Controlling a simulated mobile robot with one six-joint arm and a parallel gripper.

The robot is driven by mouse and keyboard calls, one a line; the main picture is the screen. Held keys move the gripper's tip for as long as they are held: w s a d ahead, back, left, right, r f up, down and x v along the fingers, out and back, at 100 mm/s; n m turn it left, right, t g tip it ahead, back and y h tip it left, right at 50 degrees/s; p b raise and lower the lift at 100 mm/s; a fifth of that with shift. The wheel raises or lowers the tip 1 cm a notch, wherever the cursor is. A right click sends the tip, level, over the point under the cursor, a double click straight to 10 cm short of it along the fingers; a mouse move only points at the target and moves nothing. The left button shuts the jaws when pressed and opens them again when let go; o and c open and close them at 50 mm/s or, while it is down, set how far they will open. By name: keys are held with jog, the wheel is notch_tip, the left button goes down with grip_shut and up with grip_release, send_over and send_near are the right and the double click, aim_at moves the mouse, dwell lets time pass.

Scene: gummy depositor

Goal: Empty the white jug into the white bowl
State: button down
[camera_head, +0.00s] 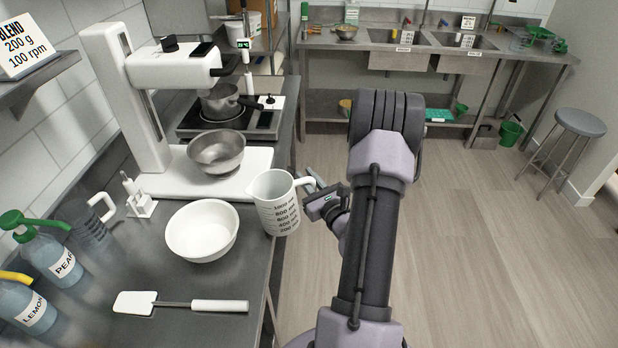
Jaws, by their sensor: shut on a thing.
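The white jug (279,215) has dark volume marks on its side and stands nearly upright, just right of the white bowl. Its handle (304,182) points right toward my arm. My gripper (313,184) is shut on the jug's handle; the far fingertip is partly hidden. The jug overlaps the counter's right edge in the picture, and I cannot tell whether its base touches the counter. What is inside the jug is not visible. The white bowl (201,254) sits upright on the dark counter, apart from the jug, and its visible inside looks empty.
A white-handled spatula (220,306) lies in front of the bowl. A white stand mixer (150,100) with a metal bowl (217,152) stands behind. A clear jug (92,227) and labelled bottles (55,262) are at left. Open floor lies right of the counter (250,270).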

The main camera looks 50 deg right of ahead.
jog(key=shift+w+a+r+n+p, duration=0.3)
jog(key=shift+r+p, duration=0.1)
jog(key=shift+r, duration=0.1)
jog(key=shift+w+a+r+n+p, duration=0.15)
jog(key=shift+a+r+n+p, duration=0.05)
jog(key=shift+r+n+p, duration=0.2)
jog(key=shift+w+a+r+g, duration=0.15)
jog(key=shift+a+r+g, duration=0.05)
jog(key=shift+a+g, duration=0.1)
jog(key=shift+d, duration=0.1)
jog(key=w+a+r+n+g+p, duration=0.1)
jog(key=w+a+r+n+p, duration=0.2)
jog(key=w+a+r+n, duration=0.2)
jog(key=shift+w+a+r+n, duration=0.15)
jog(key=shift+w+a+n, duration=0.45)
jog(key=shift+a, duration=1)
dwell(0.5)
jog(key=shift+s+n, duration=0.2)
jog(key=shift+n, duration=0.1)
jog(key=shift+w+a+r+n+g+p, duration=0.4)
jog(key=shift+w+a+r+n+p, duration=0.15)
jog(key=shift+a+n+p, duration=0.15)
jog(key=shift+h, duration=0.3)
